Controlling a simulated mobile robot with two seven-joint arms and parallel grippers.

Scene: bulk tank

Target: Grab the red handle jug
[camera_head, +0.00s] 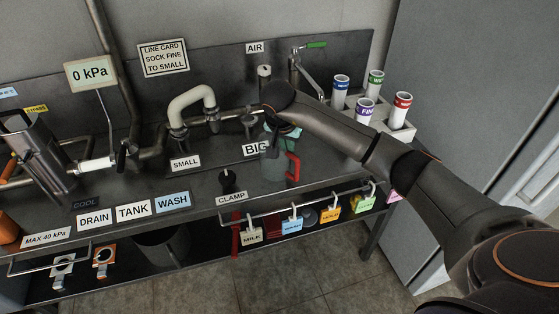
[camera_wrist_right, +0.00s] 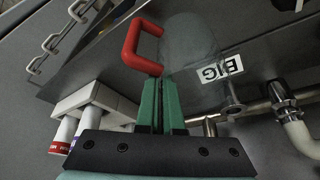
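The jug with the red handle stands on the steel bench in the head view; its grey, see-through body (camera_head: 274,168) is partly hidden by my right gripper, and its red handle (camera_head: 293,168) faces right. In the right wrist view the red handle (camera_wrist_right: 132,48) and the pale jug body (camera_wrist_right: 190,38) lie just beyond the fingertips. My right gripper (camera_head: 285,131) is above the jug in the head view. Its green fingers (camera_wrist_right: 161,84) look close together, with nothing visible between them. The tips are close to the handle; I cannot tell whether they touch it. My left gripper is not in view.
A BIG label (camera_wrist_right: 220,69) and pipework (camera_wrist_right: 287,105) are near the jug. A white rack (camera_head: 397,128) with several colour-banded tubes stands to the right. A curved pipe (camera_head: 190,100) rises at left. Tags hang from the front rail (camera_head: 275,212). A grey cabinet (camera_head: 470,80) stands right.

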